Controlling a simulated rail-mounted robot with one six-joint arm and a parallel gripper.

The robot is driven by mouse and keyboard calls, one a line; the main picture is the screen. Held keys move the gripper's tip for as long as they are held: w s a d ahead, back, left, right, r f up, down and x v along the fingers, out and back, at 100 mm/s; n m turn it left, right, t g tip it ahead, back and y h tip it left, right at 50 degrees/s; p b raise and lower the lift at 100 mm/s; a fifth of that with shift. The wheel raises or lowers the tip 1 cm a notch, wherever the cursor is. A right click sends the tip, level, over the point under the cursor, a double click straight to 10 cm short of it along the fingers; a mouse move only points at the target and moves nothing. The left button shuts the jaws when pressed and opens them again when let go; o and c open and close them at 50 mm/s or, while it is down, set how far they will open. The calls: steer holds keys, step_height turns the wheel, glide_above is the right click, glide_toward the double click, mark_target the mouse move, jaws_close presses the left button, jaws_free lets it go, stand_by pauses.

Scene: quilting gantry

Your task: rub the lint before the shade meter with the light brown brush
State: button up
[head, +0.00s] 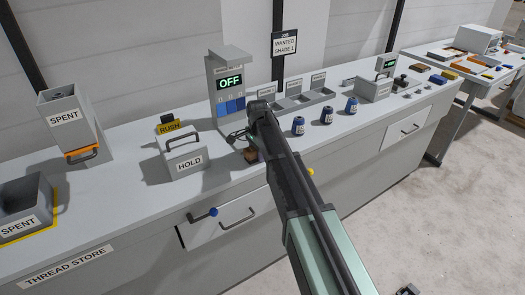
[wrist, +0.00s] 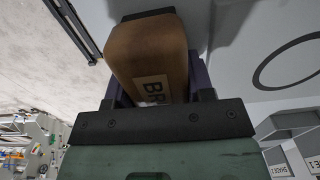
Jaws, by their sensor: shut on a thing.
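My gripper (head: 246,141) is shut on the light brown brush (wrist: 150,55), which fills the space between the fingers in the wrist view. Part of a label starting "BR" shows on it. In the head view only a small brown piece of the brush (head: 250,156) shows under the gripper, low over or on the bench top; I cannot tell if it touches. The shade meter (head: 214,75), a grey post with a screen reading OFF and blue parts below, stands just behind the gripper. I cannot make out any lint; my arm hides part of that spot.
The HOLD box (head: 185,161) and RUSH tag (head: 169,128) stand left of the gripper. Blue spools (head: 299,125) and grey trays (head: 290,90) stand to the right. A dark ring (wrist: 285,62) marks a pale surface in the wrist view.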

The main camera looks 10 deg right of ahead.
step_height(320, 180, up, 6)
steer(key=p, duration=0.6)
step_height(320, 180, up, 3)
steer(key=p, duration=0.3)
steer(key=shift+r, duration=0.1)
